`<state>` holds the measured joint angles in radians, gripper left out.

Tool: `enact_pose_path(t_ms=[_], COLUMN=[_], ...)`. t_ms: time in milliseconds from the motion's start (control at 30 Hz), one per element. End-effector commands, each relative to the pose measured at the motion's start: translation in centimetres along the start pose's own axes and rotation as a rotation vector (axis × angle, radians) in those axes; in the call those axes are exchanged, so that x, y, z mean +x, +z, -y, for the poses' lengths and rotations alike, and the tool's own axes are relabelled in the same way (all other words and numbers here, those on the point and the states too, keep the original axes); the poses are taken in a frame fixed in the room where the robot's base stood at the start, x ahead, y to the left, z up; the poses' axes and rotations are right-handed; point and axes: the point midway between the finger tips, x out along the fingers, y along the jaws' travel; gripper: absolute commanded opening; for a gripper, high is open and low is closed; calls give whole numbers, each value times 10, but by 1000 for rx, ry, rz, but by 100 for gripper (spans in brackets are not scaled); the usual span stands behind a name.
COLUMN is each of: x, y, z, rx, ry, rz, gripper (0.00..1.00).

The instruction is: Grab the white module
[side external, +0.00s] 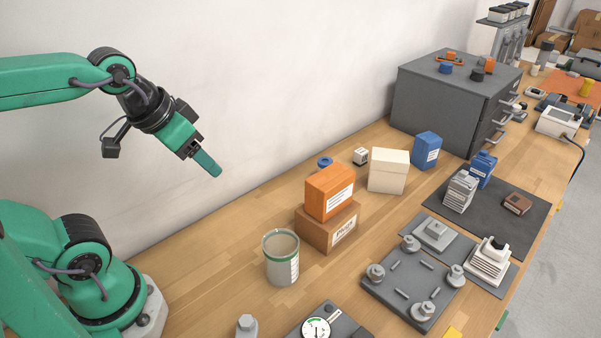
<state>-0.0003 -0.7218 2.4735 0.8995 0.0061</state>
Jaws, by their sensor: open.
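A white ribbed module (489,265) with a black top stands on a grey plate at the lower right of the side external view. A plain cream-white box (388,171) stands farther back near the middle, and a small white block with a dark top (360,156) sits to its left. My gripper (209,165) hangs in the air at the left, pointing down and to the right, well apart from all of these. It is open, with nothing seen in it; one finger hides the other.
A grey fixture plate with posts (412,289) lies in front of the module. A grey drawer cabinet (440,105) stands behind. The wooden bench (215,240) is clear at left.

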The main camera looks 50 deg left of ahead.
Motion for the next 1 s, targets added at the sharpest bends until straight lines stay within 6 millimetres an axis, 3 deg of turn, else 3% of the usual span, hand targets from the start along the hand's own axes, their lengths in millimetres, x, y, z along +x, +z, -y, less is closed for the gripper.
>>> enact_pose_path(t_ms=[167, 533, 1000], x=[0, 12, 62], y=[-26, -109, -209], z=[0, 2, 6], rx=[14, 67, 136], ry=[-1, -1, -1], rz=[7, 22, 40], gripper=[60, 60, 60])
